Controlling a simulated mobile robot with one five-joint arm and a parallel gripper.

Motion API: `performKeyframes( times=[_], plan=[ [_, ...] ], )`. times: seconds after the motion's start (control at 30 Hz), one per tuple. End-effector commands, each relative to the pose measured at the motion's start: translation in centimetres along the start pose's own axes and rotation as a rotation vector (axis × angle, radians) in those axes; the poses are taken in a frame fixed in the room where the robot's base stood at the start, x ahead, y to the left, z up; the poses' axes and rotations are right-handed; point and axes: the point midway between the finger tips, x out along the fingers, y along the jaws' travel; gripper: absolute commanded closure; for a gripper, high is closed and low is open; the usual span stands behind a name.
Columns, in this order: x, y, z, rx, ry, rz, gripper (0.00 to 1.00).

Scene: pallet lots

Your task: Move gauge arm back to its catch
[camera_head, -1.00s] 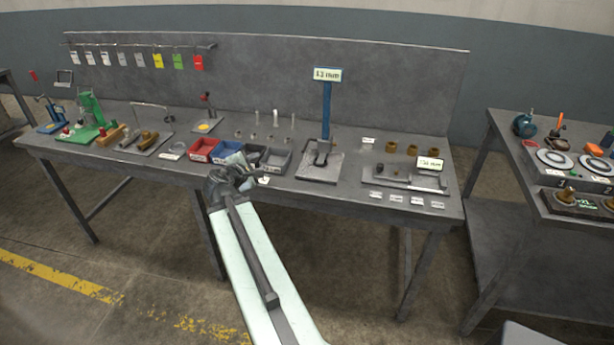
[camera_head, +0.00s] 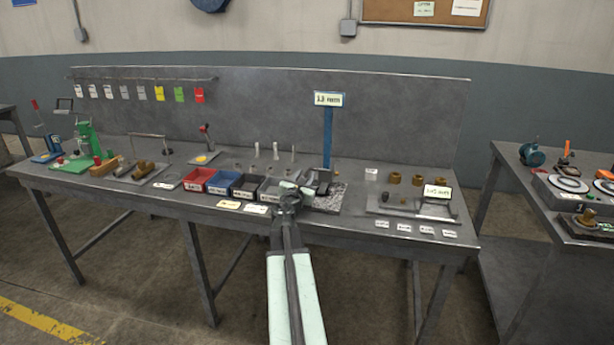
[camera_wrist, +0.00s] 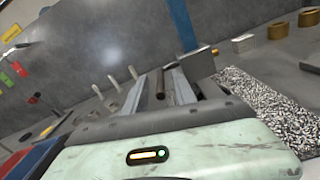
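The gauge stands near the middle of the bench, with a blue post (camera_head: 327,138) under a white sign and a speckled granite base (camera_head: 331,203). A grey block (camera_wrist: 201,64) sits at the foot of the post. My gripper (camera_head: 300,187) is at the left front of the gauge and hides part of it. In the wrist view my gripper's fingers (camera_wrist: 158,88) are apart. A dark rod (camera_wrist: 160,82) shows between them; I cannot tell if they touch it, nor whether it is the gauge arm. The catch cannot be made out.
Red (camera_head: 198,179), blue and dark bins stand just left of my gripper. Small pale pins (camera_head: 276,151) stand behind them. A plate with a small display (camera_head: 437,192) and brass rings (camera_head: 394,178) are to the right. Paper labels lie along the front edge.

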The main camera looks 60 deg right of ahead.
Motion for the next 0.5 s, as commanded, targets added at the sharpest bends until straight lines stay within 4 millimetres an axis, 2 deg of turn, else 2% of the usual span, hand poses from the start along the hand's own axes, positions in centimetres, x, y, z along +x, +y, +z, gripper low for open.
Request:
performKeyframes(
  times=[0.03, 0.1, 0.33, 0.43, 0.47, 0.5],
  plan=[
    [1.02, 0.06, -0.02, 0.000, 0.000, -0.001, 0.67],
    [1.52, 0.04, -0.02, 0.001, 0.000, 0.000, 0.67],
    [1.50, -0.03, -0.01, 0.001, 0.000, 0.000, 0.67],
    [1.50, -0.04, -0.01, 0.001, 0.000, 0.000, 0.95],
    [1.50, -0.04, -0.01, 0.001, 0.000, 0.000, 1.00],
    [1.50, -0.04, -0.01, 0.001, 0.000, 0.000, 1.00]
  ],
)
